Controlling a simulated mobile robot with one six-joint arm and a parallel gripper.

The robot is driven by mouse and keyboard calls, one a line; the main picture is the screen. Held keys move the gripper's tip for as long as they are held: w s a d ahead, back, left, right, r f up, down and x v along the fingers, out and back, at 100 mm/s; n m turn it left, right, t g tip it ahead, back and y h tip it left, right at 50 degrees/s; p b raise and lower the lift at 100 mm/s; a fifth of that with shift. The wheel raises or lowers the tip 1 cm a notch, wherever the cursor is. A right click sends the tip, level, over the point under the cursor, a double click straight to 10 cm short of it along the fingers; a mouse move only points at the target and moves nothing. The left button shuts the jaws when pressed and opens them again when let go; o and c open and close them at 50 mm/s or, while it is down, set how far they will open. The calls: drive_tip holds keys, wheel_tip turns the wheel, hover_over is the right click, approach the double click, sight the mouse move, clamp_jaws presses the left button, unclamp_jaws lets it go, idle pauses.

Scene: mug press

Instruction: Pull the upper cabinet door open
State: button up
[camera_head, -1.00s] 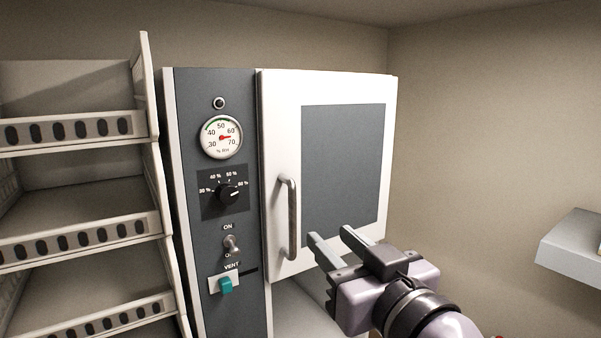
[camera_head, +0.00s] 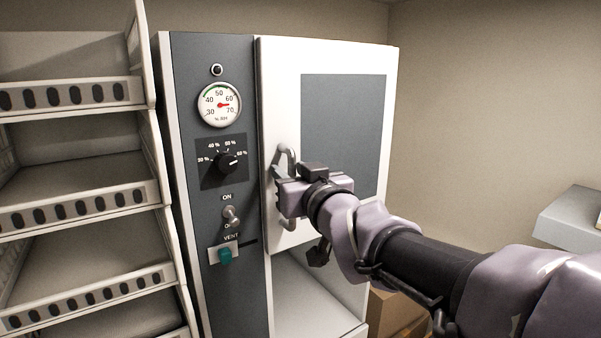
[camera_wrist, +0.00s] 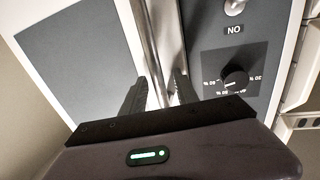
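The upper cabinet door (camera_head: 284,85) is white with a grey panel and looks closed. Its vertical metal handle (camera_head: 287,155) is at the door's left side, partly hidden by my gripper (camera_head: 281,178). In the wrist view the handle (camera_wrist: 167,35) runs down between the two dark fingers of my gripper (camera_wrist: 160,82). The fingers stand apart, one on each side of the bar. I see no clear grip on it; the contact is hard to make out.
A grey control panel (camera_head: 207,160) with gauge, knob and switches is left of the door. A white shelf rack (camera_head: 80,205) stands further left. An open compartment (camera_head: 310,300) is below the door. A grey ledge (camera_head: 570,215) is at the right.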

clamp_jaws()
idle(1.3)
